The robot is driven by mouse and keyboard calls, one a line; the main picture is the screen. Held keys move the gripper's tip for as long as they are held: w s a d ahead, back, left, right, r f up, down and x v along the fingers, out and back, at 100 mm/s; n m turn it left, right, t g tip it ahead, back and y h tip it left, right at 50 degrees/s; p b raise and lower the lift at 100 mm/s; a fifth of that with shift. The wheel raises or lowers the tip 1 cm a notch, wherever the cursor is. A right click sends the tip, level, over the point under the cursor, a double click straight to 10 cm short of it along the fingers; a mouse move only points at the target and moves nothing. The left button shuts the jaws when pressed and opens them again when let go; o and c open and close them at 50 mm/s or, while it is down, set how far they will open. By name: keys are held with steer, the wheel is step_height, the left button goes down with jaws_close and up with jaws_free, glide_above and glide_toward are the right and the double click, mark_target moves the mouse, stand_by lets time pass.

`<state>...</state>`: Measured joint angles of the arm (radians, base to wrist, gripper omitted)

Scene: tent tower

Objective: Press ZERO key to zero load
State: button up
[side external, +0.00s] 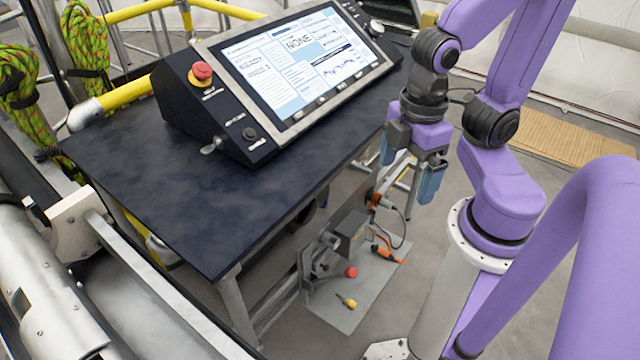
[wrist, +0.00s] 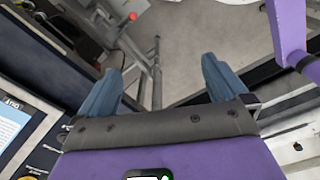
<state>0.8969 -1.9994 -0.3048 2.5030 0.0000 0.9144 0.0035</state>
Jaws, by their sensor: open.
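The console (side external: 222,125) stands on a dark table, with a lit screen (side external: 300,60) showing panels of text, a large word NONE and a blue graph. Small dark keys line the screen's lower edge, but their labels are too small to tell which is ZERO. My gripper (side external: 410,168) hangs beyond the table's right edge, fingers down, to the right of the console and apart from it. In the wrist view my gripper (wrist: 162,78) has its two blue fingers wide apart with nothing between them. Part of the screen (wrist: 12,130) shows at the left there.
A red emergency button (side external: 202,71) sits on the console's left, with a black knob (side external: 249,133) and a key switch lower down. The table top (side external: 180,200) is clear in front. Below it, a grey plate (side external: 350,300) holds equipment and cables.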

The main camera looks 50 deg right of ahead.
jaws_close()
stand_by(1.6)
